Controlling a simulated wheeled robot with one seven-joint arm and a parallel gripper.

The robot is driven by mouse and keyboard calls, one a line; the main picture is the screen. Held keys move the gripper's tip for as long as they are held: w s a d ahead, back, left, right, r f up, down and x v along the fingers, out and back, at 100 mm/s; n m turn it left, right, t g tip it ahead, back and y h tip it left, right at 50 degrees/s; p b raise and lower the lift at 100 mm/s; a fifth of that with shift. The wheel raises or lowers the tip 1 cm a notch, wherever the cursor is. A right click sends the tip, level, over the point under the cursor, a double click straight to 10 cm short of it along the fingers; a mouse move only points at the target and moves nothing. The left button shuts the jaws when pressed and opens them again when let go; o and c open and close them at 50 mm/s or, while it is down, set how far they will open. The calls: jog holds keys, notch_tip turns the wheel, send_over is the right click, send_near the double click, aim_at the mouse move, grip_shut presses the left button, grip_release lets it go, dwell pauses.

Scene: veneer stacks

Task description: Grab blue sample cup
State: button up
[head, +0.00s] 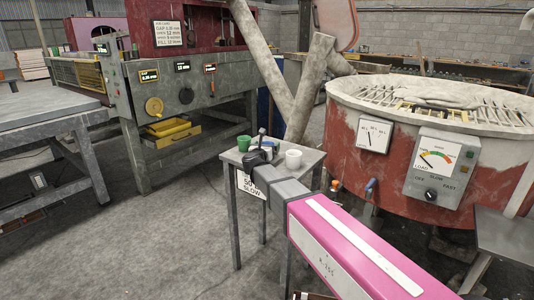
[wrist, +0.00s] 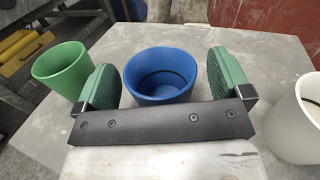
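The blue sample cup (wrist: 160,88) stands upright in the wrist view, between the two green finger pads of my gripper (wrist: 160,68). A gap shows on each side of it, so the pads do not touch it. My gripper is open and empty. How deep the cup sits between the pads is hard to tell. In the head view my gripper (head: 262,150) is over the small grey table (head: 310,158), and the blue cup is mostly hidden there by it.
A green cup (wrist: 62,68) stands close to the left finger, and it shows in the head view (head: 244,143). A white cup (wrist: 298,125) stands at the right, also in the head view (head: 293,159). A red tub machine (head: 350,115) stands behind the table.

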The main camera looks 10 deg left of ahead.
jog(key=c, duration=0.9)
jog(key=shift+c, duration=0.2)
